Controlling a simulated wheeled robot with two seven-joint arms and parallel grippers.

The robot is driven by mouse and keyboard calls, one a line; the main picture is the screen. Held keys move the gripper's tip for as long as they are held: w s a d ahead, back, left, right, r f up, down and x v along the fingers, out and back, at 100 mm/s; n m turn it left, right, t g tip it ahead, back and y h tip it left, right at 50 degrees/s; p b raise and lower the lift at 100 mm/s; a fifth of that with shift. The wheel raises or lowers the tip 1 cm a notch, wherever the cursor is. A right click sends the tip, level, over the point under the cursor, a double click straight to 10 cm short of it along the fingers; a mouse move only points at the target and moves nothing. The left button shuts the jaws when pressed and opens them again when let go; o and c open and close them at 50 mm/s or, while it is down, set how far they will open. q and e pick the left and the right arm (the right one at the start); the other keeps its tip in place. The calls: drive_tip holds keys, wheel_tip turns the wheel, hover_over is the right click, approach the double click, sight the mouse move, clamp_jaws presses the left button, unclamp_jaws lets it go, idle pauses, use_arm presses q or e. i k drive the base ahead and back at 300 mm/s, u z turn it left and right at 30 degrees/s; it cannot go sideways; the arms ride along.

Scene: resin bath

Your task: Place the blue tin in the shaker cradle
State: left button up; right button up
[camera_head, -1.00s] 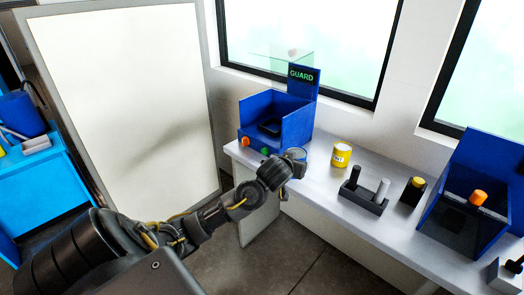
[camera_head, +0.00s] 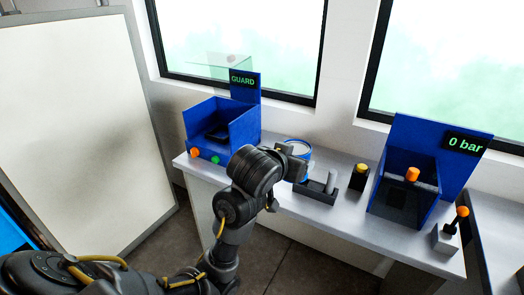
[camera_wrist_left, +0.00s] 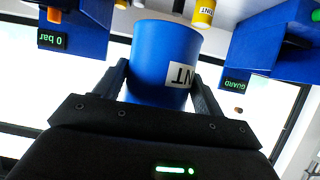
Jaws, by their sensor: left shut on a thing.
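The blue tin (camera_head: 307,147) is held upright by my left gripper (camera_head: 297,161) in the head view, over the bench's middle. In the left wrist view the blue tin (camera_wrist_left: 163,60) fills the space between the fingers, with a white label partly visible. The shaker cradle looks to be the dark holder (camera_head: 217,133) inside the blue box (camera_head: 240,128) marked GUARD, left of the tin. A clear panel (camera_head: 222,64) stands raised above that box. The cradle is empty. My right gripper is not in view.
A black holder with a grey cylinder (camera_head: 331,181) and a yellow-topped black block (camera_head: 359,177) stand right of the gripper. Further right is a blue box (camera_head: 398,192) reading 0 bar, then an orange-knobbed lever (camera_head: 457,217). A yellow tin (camera_wrist_left: 204,12) shows in the wrist view.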

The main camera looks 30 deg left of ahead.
sight(222, 136)
drive_tip(key=k, duration=0.65)
drive_tip(key=u, duration=0.8)
drive_tip(key=i, duration=1.2)
drive_tip(key=z, duration=0.1)
